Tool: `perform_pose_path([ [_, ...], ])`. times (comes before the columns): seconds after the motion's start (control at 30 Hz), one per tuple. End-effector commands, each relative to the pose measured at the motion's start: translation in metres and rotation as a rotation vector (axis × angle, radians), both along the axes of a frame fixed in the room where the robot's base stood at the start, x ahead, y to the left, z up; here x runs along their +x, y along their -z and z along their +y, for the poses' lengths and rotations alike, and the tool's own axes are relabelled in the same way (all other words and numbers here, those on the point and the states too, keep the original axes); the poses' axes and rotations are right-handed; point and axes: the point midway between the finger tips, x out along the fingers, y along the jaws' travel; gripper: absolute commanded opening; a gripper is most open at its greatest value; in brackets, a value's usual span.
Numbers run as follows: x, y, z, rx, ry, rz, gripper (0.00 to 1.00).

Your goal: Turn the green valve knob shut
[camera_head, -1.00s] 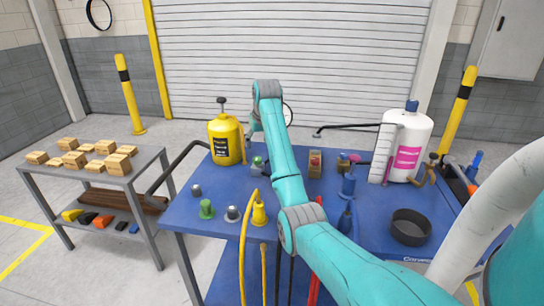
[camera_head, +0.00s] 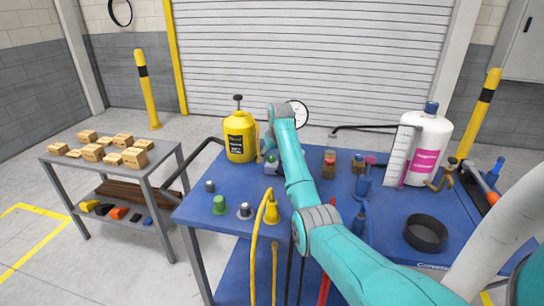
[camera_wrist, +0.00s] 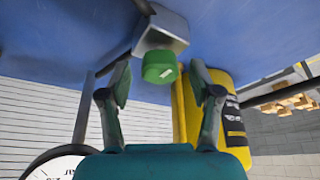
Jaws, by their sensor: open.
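The green valve knob (camera_wrist: 158,66) is a short round cap with a small pale mark, on a grey block-like fitting (camera_wrist: 162,28) on the blue table. In the head view the knob (camera_head: 271,158) shows small beside my arm, right of the yellow bottle. My gripper (camera_wrist: 160,78) is open, with one finger on each side of the knob in the wrist view. Gaps show between the fingers and the knob, and I cannot tell whether the tips reach its depth. In the head view my arm hides most of the gripper.
A yellow pump bottle (camera_head: 240,136) stands close to the left of the fitting. Another green knob-like piece (camera_head: 219,204) sits at the table's front left, near grey and yellow ones. A white bottle (camera_head: 424,150) and a black bowl (camera_head: 426,233) are on the right.

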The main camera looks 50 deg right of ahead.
Motion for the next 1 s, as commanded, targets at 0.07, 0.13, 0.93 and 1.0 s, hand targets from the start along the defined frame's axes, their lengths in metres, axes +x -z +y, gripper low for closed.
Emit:
perform_pose_path([
  [0.07, 0.0002, 0.0000, 0.0000, 0.000, 0.000, 0.000, 0.64],
  [0.13, 0.0002, 0.0000, -0.0001, 0.000, 0.000, 0.000, 0.64],
  [0.93, 0.0009, 0.0003, 0.0011, 0.000, 0.105, 0.000, 0.04],
  [1.0, 0.0009, 0.0003, 0.0011, -0.001, 0.153, 0.000, 0.04],
])
